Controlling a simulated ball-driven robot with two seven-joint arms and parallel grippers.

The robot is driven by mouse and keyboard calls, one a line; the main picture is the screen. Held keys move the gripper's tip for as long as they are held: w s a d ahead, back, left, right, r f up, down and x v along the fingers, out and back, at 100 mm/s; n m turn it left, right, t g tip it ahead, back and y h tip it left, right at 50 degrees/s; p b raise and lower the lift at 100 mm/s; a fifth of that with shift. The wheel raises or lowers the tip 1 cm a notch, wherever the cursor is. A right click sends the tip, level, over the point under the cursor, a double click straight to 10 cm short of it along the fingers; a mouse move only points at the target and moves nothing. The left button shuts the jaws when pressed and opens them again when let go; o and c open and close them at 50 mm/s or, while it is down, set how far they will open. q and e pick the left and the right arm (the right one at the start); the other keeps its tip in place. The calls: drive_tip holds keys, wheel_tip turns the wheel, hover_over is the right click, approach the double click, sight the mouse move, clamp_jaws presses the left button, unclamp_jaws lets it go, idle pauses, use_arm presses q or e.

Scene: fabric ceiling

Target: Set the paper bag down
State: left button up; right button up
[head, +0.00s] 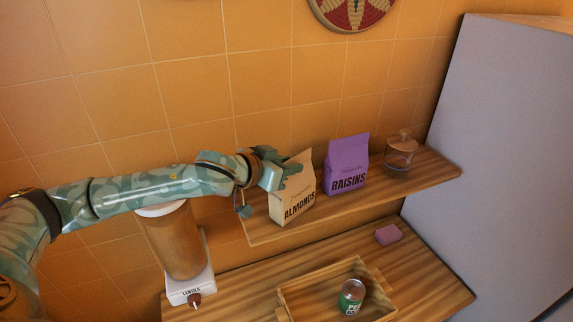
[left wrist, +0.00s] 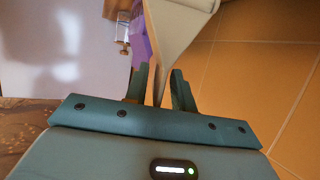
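The paper bag (head: 293,203) is tan and marked ALMONDS. It is upright at the left part of the wooden shelf (head: 420,177), close to the shelf's front edge. I cannot tell whether its base touches the shelf. My left gripper (head: 287,172) is at the bag's upper left. In the left wrist view the pale bag (left wrist: 180,30) narrows down between the two fingers of my left gripper (left wrist: 158,80), which appear shut on its edge. The far finger is partly hidden in the head view. My right gripper is not in view.
A purple RAISINS bag (head: 347,166) stands just right of the paper bag, then a glass jar (head: 400,150). Below are a wooden tray (head: 292,301) with a green can (head: 351,296), a pink block (head: 388,234) and a LENTILS dispenser (head: 180,245). A grey panel (head: 500,130) bounds the right.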

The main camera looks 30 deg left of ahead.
use_arm(q)
drive_tip(key=shift+r, duration=0.25)
drive_tip(key=shift+s, duration=0.35)
drive_tip(key=b+v, duration=0.3)
drive_tip(key=v, duration=0.8)
drive_tip(key=shift+r, duration=0.15)
drive_tip(key=shift+s+a, duration=0.1)
